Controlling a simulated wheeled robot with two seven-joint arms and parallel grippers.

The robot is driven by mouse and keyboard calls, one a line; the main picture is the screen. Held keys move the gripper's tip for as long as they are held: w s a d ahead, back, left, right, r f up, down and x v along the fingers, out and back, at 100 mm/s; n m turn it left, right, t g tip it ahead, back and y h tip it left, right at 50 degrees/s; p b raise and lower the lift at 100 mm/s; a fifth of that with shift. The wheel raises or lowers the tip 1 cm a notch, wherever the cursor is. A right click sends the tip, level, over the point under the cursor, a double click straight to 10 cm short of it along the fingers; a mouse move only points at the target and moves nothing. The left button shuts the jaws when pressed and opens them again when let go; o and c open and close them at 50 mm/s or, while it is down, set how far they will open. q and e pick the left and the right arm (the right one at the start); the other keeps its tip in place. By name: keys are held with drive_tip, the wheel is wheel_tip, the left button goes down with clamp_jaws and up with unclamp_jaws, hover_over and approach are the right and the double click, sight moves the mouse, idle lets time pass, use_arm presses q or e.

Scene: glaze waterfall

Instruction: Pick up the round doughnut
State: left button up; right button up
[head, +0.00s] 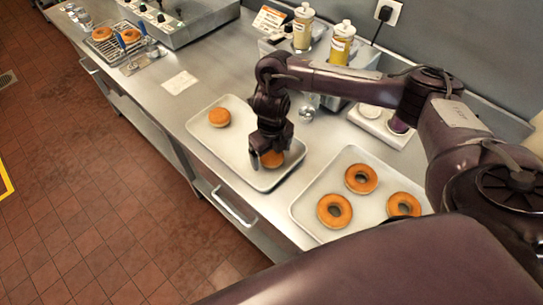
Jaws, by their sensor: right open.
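A round doughnut (270,159) without a hole lies on the front half of a white tray (231,167). My right gripper (269,150) is over this doughnut, pointing down, and partly hides it. The gripper is open; the picture does not show clearly whether its fingers touch the doughnut. Another round doughnut (219,117) lies at the far end of the same tray, clear of the gripper. My left gripper is not in view.
A second white tray (336,169) to the right holds ring doughnuts (334,210). Yellow bottles (340,44) stand near the wall. A rack (118,46) with doughnuts is at the far left. A white card (179,82) lies on the steel counter (180,112), with bare counter around it.

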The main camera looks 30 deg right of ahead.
drive_tip(key=c, duration=0.9)
drive_tip(key=shift+c, duration=0.8)
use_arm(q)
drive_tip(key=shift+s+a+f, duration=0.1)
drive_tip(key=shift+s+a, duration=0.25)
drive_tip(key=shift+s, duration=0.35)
